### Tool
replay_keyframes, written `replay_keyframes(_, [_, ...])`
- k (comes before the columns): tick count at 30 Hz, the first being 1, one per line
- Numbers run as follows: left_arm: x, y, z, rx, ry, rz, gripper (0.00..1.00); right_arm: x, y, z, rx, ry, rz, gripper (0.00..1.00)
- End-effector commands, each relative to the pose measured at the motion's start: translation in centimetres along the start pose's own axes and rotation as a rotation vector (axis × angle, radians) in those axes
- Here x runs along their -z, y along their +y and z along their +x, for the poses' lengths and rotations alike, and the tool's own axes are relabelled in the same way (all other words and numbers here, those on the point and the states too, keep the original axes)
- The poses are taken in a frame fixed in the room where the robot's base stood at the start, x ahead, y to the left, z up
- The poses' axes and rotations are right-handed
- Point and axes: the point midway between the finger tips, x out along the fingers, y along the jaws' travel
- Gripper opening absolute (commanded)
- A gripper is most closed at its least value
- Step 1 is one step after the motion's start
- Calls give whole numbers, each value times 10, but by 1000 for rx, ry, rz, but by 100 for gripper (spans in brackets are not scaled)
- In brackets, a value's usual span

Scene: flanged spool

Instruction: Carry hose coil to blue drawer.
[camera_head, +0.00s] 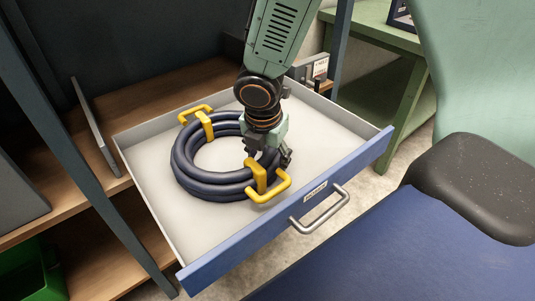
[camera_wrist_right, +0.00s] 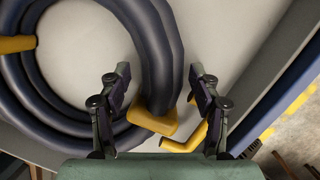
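The hose coil (camera_head: 182,172) is dark blue with two yellow handles, one at the back left (camera_head: 203,120) and one at the front right (camera_head: 270,184). It lies flat inside the open blue drawer (camera_head: 345,177), on the pale drawer floor. My right gripper (camera_head: 268,160) comes down from above, over the right side of the coil near the front handle. In the right wrist view its fingers (camera_wrist_right: 160,95) are spread apart, with a yellow handle (camera_wrist_right: 158,120) and a coil strand seen between and beyond them. Nothing is gripped. My left gripper is not in view.
The drawer front has a metal pull handle (camera_head: 322,210). A wooden shelf (camera_head: 90,188) and dark posts stand at the left, with a green bin (camera_head: 32,272) low down. A green table (camera_head: 385,50) stands behind at the right. The drawer floor is bare around the coil.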

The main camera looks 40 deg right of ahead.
Motion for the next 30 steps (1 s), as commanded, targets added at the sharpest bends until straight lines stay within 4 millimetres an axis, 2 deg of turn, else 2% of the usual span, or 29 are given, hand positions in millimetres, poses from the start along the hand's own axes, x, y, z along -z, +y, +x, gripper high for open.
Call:
replay_keyframes(5, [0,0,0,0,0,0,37,0,0,0,0,0,0,80])
replay_keyframes(16, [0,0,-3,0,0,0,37,-1,0,-5,-1,0,-1,80])
replay_keyframes(30, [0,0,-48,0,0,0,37,-2,1,-74,-1,-2,0,80])
